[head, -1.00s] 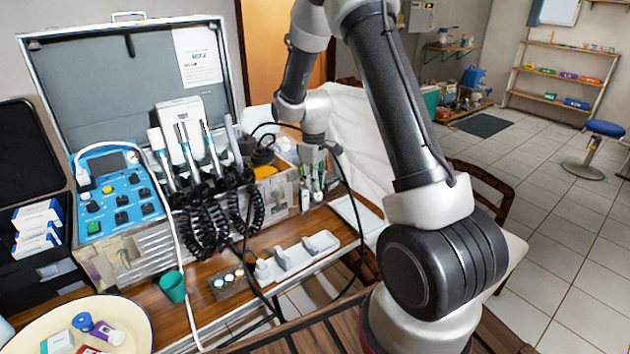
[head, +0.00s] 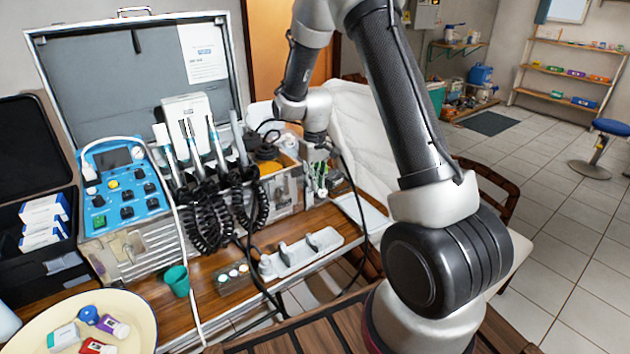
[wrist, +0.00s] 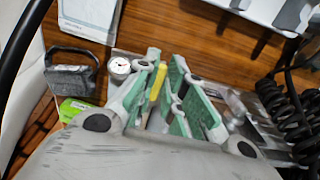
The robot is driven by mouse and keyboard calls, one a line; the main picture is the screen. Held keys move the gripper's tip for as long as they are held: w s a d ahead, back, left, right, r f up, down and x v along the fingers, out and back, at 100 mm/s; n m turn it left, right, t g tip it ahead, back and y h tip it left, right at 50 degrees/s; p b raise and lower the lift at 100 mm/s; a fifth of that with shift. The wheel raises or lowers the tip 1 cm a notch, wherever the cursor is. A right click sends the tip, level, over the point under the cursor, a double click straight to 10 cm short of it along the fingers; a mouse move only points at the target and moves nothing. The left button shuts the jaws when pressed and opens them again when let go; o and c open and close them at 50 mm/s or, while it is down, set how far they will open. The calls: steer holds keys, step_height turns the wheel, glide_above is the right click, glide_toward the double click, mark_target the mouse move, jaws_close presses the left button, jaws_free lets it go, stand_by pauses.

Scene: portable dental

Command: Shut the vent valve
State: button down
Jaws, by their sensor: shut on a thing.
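A yellow lever (wrist: 157,82), which looks like the handle of the vent valve, stands between the green-padded fingers of my gripper (wrist: 166,92) in the wrist view. The fingers are shut on it. A small round gauge (wrist: 118,67) sits just left of the fingers. In the head view my gripper (head: 318,182) points down at the right end of the dental unit, beside its metal box. The valve body is hidden there behind my fingers, and the lever's exact angle is hard to tell.
Black coiled hoses (head: 212,222) hang in front of the unit, left of my gripper. They show at the right of the wrist view. A white instrument holder (head: 300,254) lies in front. A dark-handled block (wrist: 72,72) and a green item (wrist: 75,108) lie left of the gauge.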

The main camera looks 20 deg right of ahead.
steer(key=c, duration=1.5)
jaws_free()
step_height(320, 180, up, 12)
